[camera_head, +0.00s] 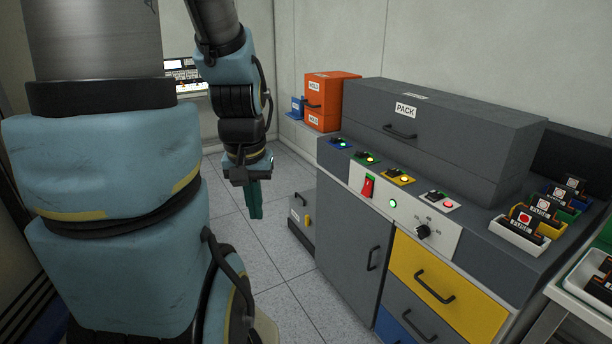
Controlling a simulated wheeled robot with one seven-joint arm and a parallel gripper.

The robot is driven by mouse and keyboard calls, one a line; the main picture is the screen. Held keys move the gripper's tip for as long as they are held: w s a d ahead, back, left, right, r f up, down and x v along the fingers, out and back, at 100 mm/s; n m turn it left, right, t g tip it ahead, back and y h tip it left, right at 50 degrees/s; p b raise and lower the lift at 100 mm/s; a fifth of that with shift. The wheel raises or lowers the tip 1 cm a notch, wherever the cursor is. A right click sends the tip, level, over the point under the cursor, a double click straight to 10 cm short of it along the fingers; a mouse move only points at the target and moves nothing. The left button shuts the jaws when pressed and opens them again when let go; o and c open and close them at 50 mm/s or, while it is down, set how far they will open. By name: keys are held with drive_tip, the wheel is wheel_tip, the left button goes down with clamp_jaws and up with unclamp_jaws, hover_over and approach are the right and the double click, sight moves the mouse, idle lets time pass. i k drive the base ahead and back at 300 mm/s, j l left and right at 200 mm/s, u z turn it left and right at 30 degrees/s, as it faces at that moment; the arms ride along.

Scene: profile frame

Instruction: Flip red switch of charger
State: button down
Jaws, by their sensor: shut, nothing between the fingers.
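The red switch (368,186) sits on the white front panel (408,212) of a grey cabinet, set in a green surround. Its top seems to lean outward; its exact position is too small to tell. To its right on the panel are a lit green lamp (393,203) and a black dial (422,232). My gripper (256,212) hangs pointing down to the left of the cabinet, with green fingers together and nothing between them. It is clear of the switch and touches nothing that I can see.
The cabinet top carries small coloured switch plates (398,176) and a grey PACK box (440,115). Orange boxes (330,100) stand behind. A low grey box (301,225) is on the floor near my gripper. Trays of packs (520,232) are at right. Tiled floor (240,262) is open at left.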

sight(367, 189)
drive_tip(key=i+j+u, duration=0.4)
drive_tip(key=i+j, duration=0.25)
drive_tip(key=i, duration=0.15)
